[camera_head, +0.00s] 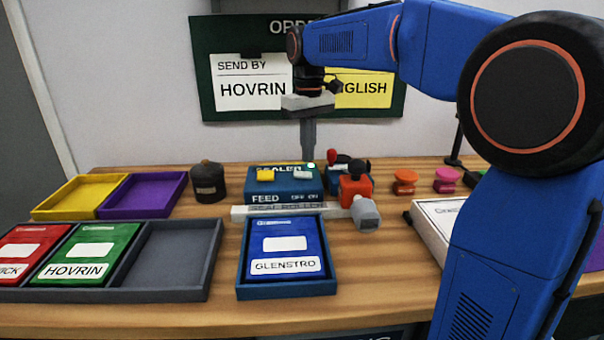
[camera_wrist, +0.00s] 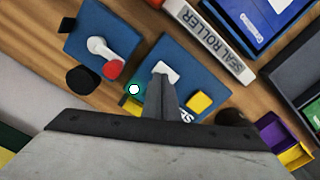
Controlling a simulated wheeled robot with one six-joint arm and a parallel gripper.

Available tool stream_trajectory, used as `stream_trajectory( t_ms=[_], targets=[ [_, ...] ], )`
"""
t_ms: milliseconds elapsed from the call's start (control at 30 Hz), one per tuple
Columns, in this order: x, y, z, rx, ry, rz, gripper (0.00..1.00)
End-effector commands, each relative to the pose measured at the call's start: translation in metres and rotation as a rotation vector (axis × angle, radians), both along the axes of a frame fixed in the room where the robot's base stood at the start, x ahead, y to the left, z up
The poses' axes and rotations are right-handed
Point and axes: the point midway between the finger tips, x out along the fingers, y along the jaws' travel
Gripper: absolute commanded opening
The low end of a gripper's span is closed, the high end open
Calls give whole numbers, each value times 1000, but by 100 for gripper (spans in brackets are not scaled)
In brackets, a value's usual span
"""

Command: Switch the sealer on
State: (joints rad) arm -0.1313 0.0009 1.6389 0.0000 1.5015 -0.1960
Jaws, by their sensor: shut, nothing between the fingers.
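The sealer (camera_head: 283,184) is a blue box behind the seal roller, with FEED and OFF ON lettering on its front. It also shows in the wrist view (camera_wrist: 180,55). On its top are a yellow block (camera_head: 265,174) and a white rocker (camera_head: 303,174) above OFF ON. A small lamp (camera_wrist: 134,89) looks bright white with a greenish glow. My gripper (camera_head: 309,158) is shut and empty, pointing down just behind the rocker. In the wrist view its tip overlaps the edge of the white rocker (camera_wrist: 168,70); I cannot tell whether they touch.
A red-knobbed lever unit (camera_head: 355,190) stands right of the sealer, a dark canister (camera_head: 207,182) left. The seal roller (camera_head: 290,212) and a blue tray (camera_head: 242,290) holding a GLENSTRO packet lie in front. Orange and pink knobs (camera_head: 405,181) stand further right.

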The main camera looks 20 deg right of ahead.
Motion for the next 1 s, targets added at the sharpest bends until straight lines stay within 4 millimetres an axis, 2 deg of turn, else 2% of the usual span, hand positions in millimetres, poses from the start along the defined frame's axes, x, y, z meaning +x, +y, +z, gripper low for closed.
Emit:
stream_trajectory(
  t_ms=[500, 1000],
  targets=[
    [0, 0, 32, 0, -1, 0, 0],
    [0, 0, 34, 0, 0, 0, 0]
  ],
)
